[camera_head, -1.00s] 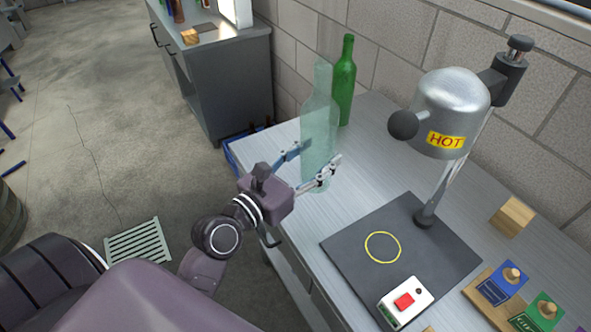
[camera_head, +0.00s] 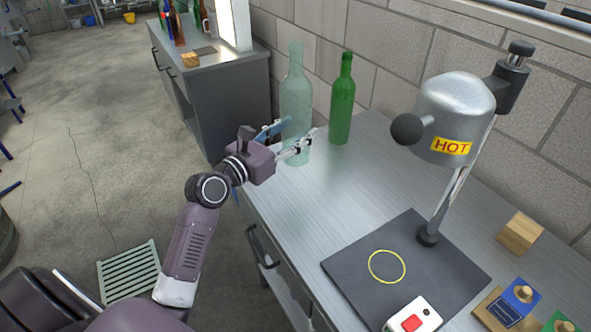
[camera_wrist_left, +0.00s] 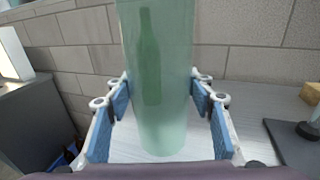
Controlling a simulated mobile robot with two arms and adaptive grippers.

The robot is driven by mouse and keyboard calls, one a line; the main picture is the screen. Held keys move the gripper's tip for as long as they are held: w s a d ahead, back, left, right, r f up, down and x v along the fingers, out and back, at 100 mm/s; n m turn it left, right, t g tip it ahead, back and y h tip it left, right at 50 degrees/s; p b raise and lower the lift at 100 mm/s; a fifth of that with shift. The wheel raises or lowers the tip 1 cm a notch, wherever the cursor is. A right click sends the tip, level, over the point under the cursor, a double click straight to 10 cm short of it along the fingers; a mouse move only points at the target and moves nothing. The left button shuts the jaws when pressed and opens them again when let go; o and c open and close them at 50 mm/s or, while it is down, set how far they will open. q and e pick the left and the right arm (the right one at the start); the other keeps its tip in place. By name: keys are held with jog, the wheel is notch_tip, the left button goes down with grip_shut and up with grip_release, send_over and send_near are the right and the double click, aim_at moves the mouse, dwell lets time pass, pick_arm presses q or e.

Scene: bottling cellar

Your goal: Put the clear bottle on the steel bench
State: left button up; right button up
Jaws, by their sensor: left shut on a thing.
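The clear bottle (camera_head: 297,95) is pale green and see-through. It is upright over the far left end of the steel bench (camera_head: 300,205); I cannot tell whether its base touches the top. My left gripper (camera_head: 296,143) is shut on the lower part of the bottle. In the left wrist view, the clear bottle (camera_wrist_left: 158,90) is between the blue finger pads of my left gripper (camera_wrist_left: 160,110). My right gripper is not in view.
A dark green bottle (camera_head: 342,105) stands just right of the clear one, by the block wall. A lamp marked HOT (camera_head: 452,110) stands over a dark mat (camera_head: 350,262) with a yellow ring. A wooden block (camera_head: 520,232) lies near the wall. Bare bench lies between.

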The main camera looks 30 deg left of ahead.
pick_arm(q)
notch_tip(320, 180, down, 6)
jog(key=shift+r+b, duration=0.2)
jog(key=shift+b, duration=0.45)
jog(key=shift+f+b, duration=1)
jog(key=shift+f, duration=1.45)
jog(key=shift+f, duration=0.1)
jog(key=o, duration=1.5)
jog(key=shift+f, duration=0.1)
jog(key=shift+o, duration=0.2)
jog(key=b+v, duration=0.2)
jog(key=v, duration=0.8)
jog(key=shift+s, duration=0.4)
jog(key=shift+s+a, duration=0.15)
jog(key=shift+s, duration=0.5)
